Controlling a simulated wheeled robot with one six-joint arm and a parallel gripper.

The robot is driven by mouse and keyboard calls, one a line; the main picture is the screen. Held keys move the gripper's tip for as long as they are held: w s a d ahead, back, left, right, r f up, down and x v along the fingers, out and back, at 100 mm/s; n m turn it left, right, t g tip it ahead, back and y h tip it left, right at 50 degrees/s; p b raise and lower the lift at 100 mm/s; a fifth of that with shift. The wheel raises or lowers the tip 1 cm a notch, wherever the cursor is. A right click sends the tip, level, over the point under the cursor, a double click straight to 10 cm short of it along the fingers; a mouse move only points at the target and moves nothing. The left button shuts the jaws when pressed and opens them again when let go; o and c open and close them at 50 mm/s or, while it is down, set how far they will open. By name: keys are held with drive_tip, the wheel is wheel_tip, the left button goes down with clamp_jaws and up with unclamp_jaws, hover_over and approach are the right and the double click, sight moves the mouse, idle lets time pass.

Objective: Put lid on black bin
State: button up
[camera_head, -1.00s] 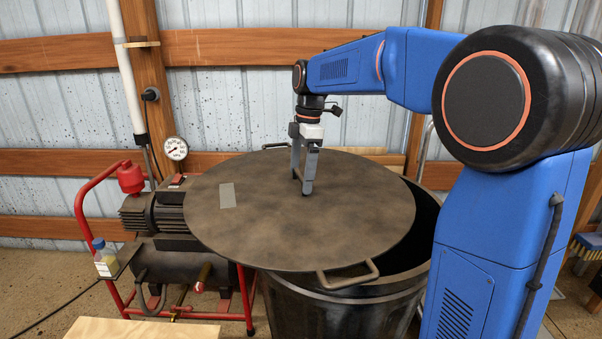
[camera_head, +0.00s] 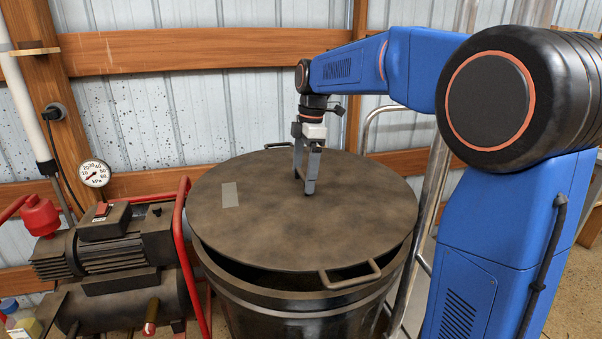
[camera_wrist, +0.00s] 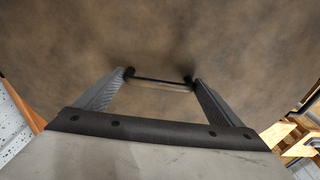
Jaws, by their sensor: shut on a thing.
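The lid (camera_head: 300,235) is a round, flat, dark brown disc with a loop handle at its front and back edges and a grey patch on its left. My gripper (camera_head: 306,188) is at the middle of the lid, its fingers apart and shut on a thin dark bar on the lid's top. The bar shows between the fingertips in the wrist view (camera_wrist: 160,82). The black bin (camera_head: 300,305) stands under the lid. A dark gap shows between lid and rim at the front, so the lid sits slightly above it. The back rim is hidden.
A compressor (camera_head: 105,255) with a red frame stands close to the bin's left. A pressure gauge (camera_head: 95,173) is above it. A metal rail (camera_head: 425,190) stands at the right of the bin. A wooden and metal wall (camera_head: 230,110) is behind.

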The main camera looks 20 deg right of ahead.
sight(303, 188)
drive_tip(key=shift+f, duration=2.85)
drive_tip(key=shift+f, duration=0.8)
drive_tip(key=o, duration=0.9)
